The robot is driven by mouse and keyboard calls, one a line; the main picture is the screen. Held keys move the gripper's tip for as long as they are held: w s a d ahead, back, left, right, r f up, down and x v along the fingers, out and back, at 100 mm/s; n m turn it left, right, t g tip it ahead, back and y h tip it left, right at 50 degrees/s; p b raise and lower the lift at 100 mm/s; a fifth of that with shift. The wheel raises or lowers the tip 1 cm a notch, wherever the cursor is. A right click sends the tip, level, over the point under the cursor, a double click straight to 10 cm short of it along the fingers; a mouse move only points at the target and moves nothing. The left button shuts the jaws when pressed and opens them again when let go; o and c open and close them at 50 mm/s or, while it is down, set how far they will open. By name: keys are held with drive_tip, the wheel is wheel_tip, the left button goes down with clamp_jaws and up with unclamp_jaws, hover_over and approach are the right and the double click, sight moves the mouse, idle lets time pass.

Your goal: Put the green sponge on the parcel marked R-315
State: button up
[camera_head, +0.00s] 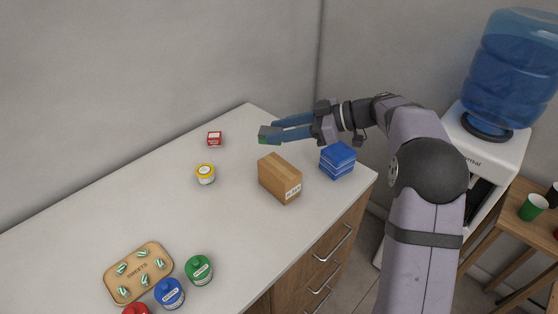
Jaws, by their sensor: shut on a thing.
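The green sponge (269,134) is between the fingertips of my gripper (271,131), which is shut on it. Only part of the sponge shows; its top looks dark grey-green. The gripper points left and appears to hold it above the white counter, behind the parcel. The brown cardboard parcel (276,175) stands on the counter, just below the sponge in the picture. Its label (293,192) is on the right front face and is too small to read surely. The sponge appears apart from the parcel.
A blue stacked item (338,161) stands right of the parcel. A wooden sweets tray (112,282) and green (199,270), blue (169,294) and red (135,309) containers occupy the near left. The counter's middle is clear.

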sight(287, 169)
drive_tip(key=shift+w+d+f+m+t, duration=0.2)
drive_tip(key=shift+w+m+t, duration=0.1)
drive_tip(key=shift+t, duration=0.1)
drive_tip(key=shift+w+d+f+m+t+h, duration=0.3)
drive_tip(key=shift+w+d+f+m+t, duration=0.1)
drive_tip(key=shift+w+f+m+t, duration=0.25)
drive_tip(key=shift+w+d+f+m+t+h, duration=0.3)
drive_tip(key=shift+w+d+f+m+t, duration=0.25)
drive_tip(key=shift+w, duration=0.25)
drive_tip(key=shift+a+f+p, duration=0.2)
drive_tip(key=shift+f+p, duration=1.6)
drive_tip(key=shift+f, duration=3.25)
drive_tip(key=shift+f+b, duration=0.15)
drive_tip(key=shift+b, duration=0.25)
drive_tip(key=o, duration=1)
drive_tip(key=shift+r+p, duration=0.2)
drive_tip(key=shift+p, duration=0.15)
